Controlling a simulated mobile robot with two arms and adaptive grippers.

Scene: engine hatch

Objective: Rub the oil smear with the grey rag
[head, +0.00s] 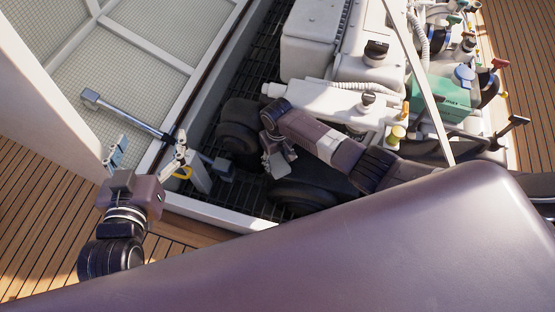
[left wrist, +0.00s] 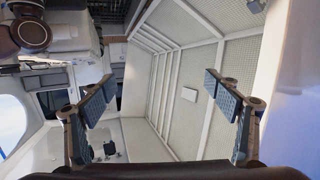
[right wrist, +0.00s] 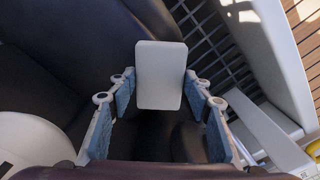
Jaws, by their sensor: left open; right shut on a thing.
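The grey rag (right wrist: 161,75) looks like a pale, flat rectangle between the fingers of my right gripper (right wrist: 159,92) in the right wrist view. In the head view my right gripper (head: 279,156) is down in the engine bay with the rag's pale grey piece (head: 272,167) at it, beside dark rounded parts. I cannot tell whether the rag touches a surface. My left gripper (head: 149,147) is open and empty by the hatch's corner; it also shows in the left wrist view (left wrist: 163,95). I cannot make out the oil smear in any view.
A metal strut (head: 142,122) runs past my left gripper between the hatch panel (head: 120,70) and the bay. White engine parts (head: 330,102), a green tank (head: 440,98) and hoses crowd the right. Dark grating (head: 262,60) lies along the bay's left side. Wooden decking (head: 40,205) surrounds it.

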